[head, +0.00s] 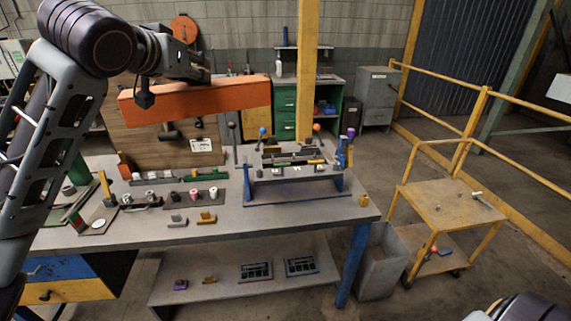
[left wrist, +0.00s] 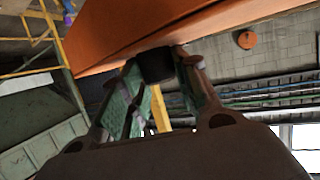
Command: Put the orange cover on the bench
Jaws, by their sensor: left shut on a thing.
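The orange cover (head: 195,100) is a long orange box-like piece, held in the air above the left and middle part of the bench (head: 150,228). My left gripper (head: 190,78) comes in from the upper left and is shut on the cover near its middle. In the left wrist view the cover (left wrist: 140,28) fills the top, and the fingers of my left gripper (left wrist: 155,75) reach up to a dark part at its underside. The cover hides part of the wooden board behind it. My right gripper does not show.
A blue-grey fixture (head: 290,185) with coloured knobs stands on the bench's right half. Small parts lie on the left half, before a wooden board (head: 150,150). A grey bin (head: 378,268) and yellow cart (head: 450,205) stand to the right. The bench's front strip is mostly clear.

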